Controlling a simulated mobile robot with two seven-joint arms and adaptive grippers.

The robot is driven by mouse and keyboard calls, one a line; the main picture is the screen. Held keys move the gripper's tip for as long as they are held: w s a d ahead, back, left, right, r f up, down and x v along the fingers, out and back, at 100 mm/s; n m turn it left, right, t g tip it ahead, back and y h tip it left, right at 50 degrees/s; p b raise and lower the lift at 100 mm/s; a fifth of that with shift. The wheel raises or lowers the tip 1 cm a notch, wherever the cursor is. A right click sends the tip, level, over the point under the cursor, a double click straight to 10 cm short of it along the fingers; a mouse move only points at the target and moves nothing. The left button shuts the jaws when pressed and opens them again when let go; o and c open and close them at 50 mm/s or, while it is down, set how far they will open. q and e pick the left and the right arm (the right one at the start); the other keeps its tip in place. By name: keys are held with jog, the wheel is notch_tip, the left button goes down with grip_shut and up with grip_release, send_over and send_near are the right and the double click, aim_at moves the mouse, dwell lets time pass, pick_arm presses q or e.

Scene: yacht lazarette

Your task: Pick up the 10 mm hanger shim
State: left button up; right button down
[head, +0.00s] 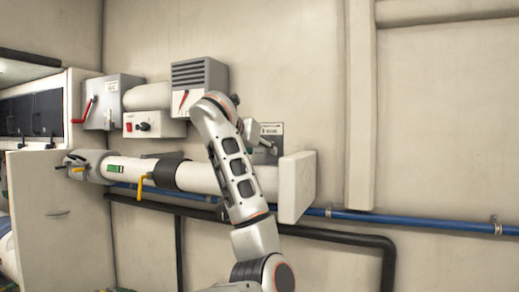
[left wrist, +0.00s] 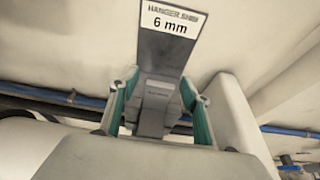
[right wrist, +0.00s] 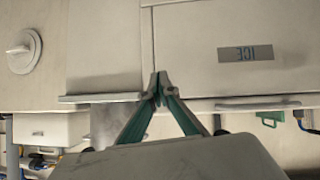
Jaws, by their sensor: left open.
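In the left wrist view, a flat grey plate with a white label reading "HANGER SHIM 6 mm" (left wrist: 168,42) rises straight ahead. My left gripper (left wrist: 156,92) is open, its green-padded fingers on either side of a grey stepped piece below the plate. I cannot tell whether the fingers touch it. In the head view the left gripper (head: 258,138) is near the wall, by a small white-labelled plate (head: 271,130), partly behind my arm. No label reading 10 mm is legible.
A thick white pipe (head: 200,178) runs behind my left arm to a white block (head: 297,188). A blue pipe (head: 420,222) and black hose (head: 340,236) run below. Switch boxes (head: 108,100) and a louvred grey box (head: 199,78) are to the left. The right wall is mostly bare.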

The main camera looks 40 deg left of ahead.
pick_arm(q)
jog(key=c, duration=1.3)
jog(key=shift+r+p, duration=0.75)
jog(key=shift+r, duration=4.05)
